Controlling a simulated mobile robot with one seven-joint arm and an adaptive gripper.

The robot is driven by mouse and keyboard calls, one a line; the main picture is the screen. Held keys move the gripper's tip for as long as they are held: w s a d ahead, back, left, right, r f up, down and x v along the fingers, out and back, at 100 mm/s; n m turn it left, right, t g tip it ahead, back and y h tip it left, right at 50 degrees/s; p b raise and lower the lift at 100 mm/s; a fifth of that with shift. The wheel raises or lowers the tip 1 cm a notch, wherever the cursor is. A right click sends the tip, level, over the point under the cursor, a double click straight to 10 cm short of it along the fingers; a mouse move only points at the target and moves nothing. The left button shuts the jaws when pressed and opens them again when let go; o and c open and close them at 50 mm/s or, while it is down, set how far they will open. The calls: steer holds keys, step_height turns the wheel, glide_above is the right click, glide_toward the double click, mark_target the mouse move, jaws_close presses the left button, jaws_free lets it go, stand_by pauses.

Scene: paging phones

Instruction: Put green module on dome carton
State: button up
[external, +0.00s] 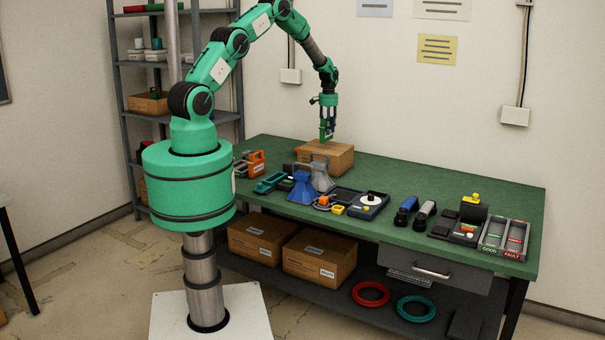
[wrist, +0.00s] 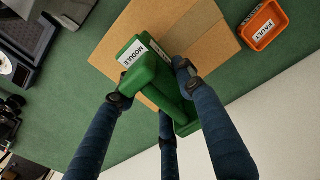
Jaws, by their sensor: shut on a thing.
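The green module (wrist: 157,82) has a white label reading MODULE and fills the middle of the wrist view. My gripper (wrist: 152,82) is shut on it, with dark blue fingers on either side. In the external view my gripper (external: 328,122) holds the module (external: 327,134) over the brown carton (external: 338,158) at the back of the green table. The carton's top (wrist: 118,38) lies beneath the module in the wrist view. I cannot tell whether the module touches the carton. The carton's front label is not readable.
An orange tray labelled FAULT (wrist: 263,25) is beside the carton in the wrist view. A blue horn (external: 302,189), a grey horn (external: 321,178) and a dark scale-like device (external: 370,204) stand in front of the carton. The table (external: 440,180) is clear to the carton's right.

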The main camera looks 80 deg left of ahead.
steer(key=shift+f, duration=1.45)
steer(key=shift+f, duration=0.2)
steer(key=o, duration=1.4)
steer(key=shift+r, duration=0.1)
step_height(320, 180, up, 12)
steer(key=shift+r+b, duration=0.1)
steer(key=shift+b, duration=0.35)
